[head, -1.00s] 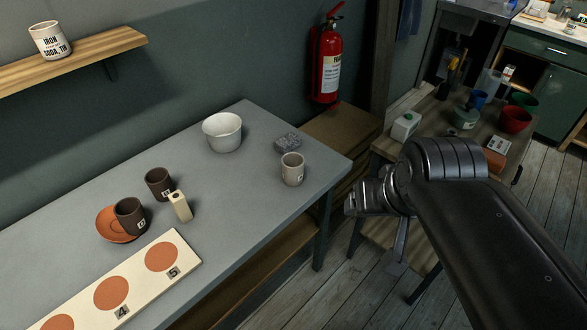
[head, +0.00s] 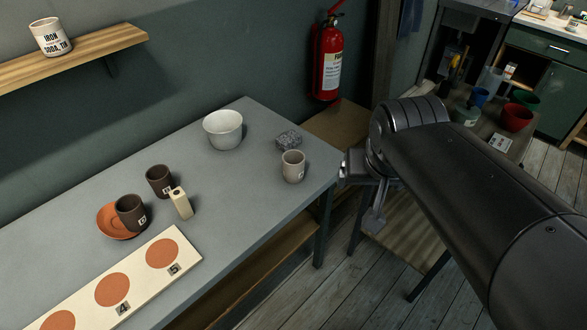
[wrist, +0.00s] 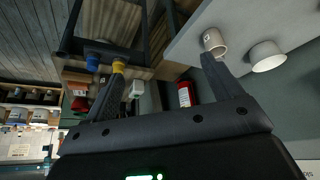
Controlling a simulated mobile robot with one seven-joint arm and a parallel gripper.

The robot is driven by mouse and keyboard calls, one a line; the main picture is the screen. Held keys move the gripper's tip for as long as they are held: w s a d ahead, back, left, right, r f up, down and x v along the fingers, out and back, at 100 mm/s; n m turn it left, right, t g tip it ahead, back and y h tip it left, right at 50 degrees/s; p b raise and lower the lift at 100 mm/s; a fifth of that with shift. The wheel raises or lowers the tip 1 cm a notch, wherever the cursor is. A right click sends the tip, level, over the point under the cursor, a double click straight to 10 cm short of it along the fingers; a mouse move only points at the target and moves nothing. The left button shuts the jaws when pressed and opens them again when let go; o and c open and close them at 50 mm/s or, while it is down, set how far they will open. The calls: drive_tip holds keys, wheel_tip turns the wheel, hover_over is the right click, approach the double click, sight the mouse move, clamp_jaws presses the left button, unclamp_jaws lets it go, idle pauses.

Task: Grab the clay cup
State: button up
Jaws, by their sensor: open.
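A pale clay cup (head: 293,166) stands upright near the right end of the grey table (head: 235,190), with a small dark mark on its side. In the wrist view the cup (wrist: 213,41) appears just beyond the tip of my right-hand finger. My gripper (head: 358,196) is open, off the table's right edge and to the right of the cup. In the wrist view my gripper (wrist: 164,67) has its fingers wide apart with nothing between them. No contact with the cup is clear.
A white bowl (head: 223,130) and a grey speckled block (head: 288,139) stand behind the cup. A fire extinguisher (head: 327,62) hangs behind.

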drive_tip(key=w+a+f+m, duration=0.1)
drive_tip(key=w+a, duration=0.1)
drive_tip(key=w, duration=0.6)
drive_tip(key=m+g, duration=0.1)
drive_tip(key=m, duration=0.2)
approach(294, 162)
drive_tip(key=shift+h, duration=0.5)
drive_tip(key=x, duration=0.5)
drive_tip(key=s+x, duration=0.1)
drive_tip(key=x, duration=0.1)
drive_tip(key=shift+a+f, duration=0.15)
drive_tip(key=shift+f, duration=0.35)
drive_tip(key=shift+c, duration=0.2)
drive_tip(key=c, duration=1.1)
drive_tip(key=shift+r, duration=0.15)
drive_tip(key=shift+c, duration=0.2)
